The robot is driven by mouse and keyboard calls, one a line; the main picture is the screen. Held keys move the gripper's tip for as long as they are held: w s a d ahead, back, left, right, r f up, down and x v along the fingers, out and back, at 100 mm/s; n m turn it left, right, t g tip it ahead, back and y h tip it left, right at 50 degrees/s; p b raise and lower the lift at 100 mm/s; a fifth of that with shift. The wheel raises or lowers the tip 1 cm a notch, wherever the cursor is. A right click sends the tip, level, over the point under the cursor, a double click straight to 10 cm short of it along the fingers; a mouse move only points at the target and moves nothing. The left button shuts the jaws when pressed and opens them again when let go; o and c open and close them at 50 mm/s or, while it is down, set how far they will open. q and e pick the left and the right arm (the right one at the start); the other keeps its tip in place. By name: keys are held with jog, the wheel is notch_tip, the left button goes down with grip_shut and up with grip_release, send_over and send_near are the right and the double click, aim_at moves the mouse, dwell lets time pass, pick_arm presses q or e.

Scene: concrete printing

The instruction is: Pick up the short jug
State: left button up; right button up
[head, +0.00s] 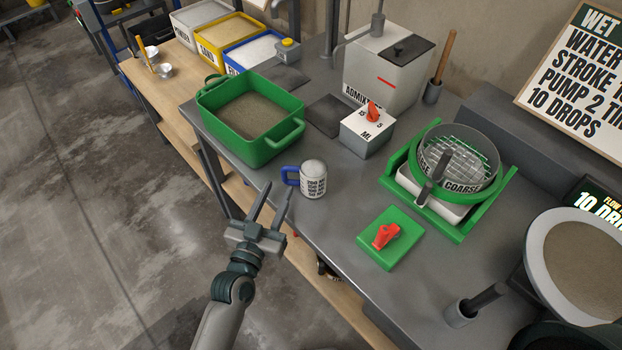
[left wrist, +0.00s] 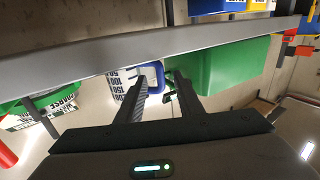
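The short jug (head: 314,180) is a small white cup with dark print and a blue handle (head: 290,175) on its left side. It stands upright on the grey bench near the front edge. My left gripper (head: 279,188) is open and empty, with its fingers pointing towards the jug from the front left. In the left wrist view the jug (left wrist: 119,78) is partly hidden behind one finger, and blue shows between the open fingers (left wrist: 158,77). The fingers look apart from the jug. My right gripper is not in view.
A green tub (head: 262,148) of sand stands behind and left of the jug. A white dial box (head: 366,132), a green plate with a red knob (head: 390,238) and a green sieve stand (head: 448,222) are to the right. The bench around the jug is clear.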

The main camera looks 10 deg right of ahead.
aim_at(283, 179)
pick_arm(q)
jog(key=shift+w+d, duration=0.2)
jog(key=shift+w, duration=0.2)
jog(key=shift+b+x, duration=0.9)
jog(key=shift+x, duration=1.7)
jog(key=shift+r, duration=0.1)
grip_shut()
